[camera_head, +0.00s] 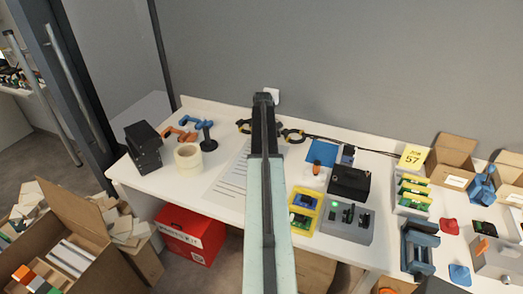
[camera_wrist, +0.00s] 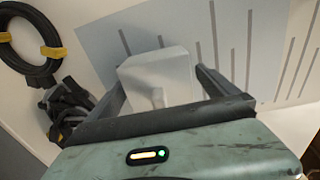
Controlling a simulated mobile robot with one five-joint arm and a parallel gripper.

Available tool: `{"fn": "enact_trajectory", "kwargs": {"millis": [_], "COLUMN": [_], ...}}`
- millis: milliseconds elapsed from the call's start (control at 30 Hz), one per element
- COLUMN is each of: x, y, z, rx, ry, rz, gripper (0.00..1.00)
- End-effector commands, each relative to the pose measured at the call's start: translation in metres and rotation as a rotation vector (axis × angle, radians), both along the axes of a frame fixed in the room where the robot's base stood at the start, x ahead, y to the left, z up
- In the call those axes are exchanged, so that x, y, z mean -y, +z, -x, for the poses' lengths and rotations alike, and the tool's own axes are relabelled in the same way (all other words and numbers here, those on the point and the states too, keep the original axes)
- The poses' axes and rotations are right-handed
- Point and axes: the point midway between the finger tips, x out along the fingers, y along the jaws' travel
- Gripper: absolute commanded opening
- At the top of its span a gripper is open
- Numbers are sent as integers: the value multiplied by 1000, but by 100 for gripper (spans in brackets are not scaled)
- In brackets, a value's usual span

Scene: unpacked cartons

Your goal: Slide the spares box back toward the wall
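No label reading spares is legible, so I cannot say for sure which thing is the spares box. In the wrist view a plain pale grey box (camera_wrist: 158,72) sits ahead of my gripper (camera_wrist: 161,80), roughly between the two fingers. The fingers are spread wide; whether they touch the box's sides is not clear. In the head view my arm reaches toward the wall, with my gripper (camera_head: 264,99) seen end-on, and the arm hides whatever lies below it. Two open cardboard boxes, one (camera_head: 451,160) beside another (camera_head: 509,172), stand at the right near the wall.
Coiled black cables (camera_wrist: 30,48) with yellow ties lie left of the box in the wrist view. A striped sheet (camera_head: 228,180) lies on the white table (camera_head: 215,113). A tape roll (camera_head: 188,158), a black block (camera_head: 350,184) and a grey device (camera_head: 345,222) stand around my arm.

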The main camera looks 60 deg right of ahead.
Motion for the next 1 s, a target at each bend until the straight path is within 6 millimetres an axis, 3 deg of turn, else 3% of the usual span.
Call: {"fn": "enact_trajectory", "kwargs": {"millis": [333,733,1000], "x": [0,0,-1], "y": [6,72,78], "z": [0,0,-1], "rx": [0,0,0], "ry": [0,0,1], "rz": [0,0,0], "gripper": [98,98,98]}}
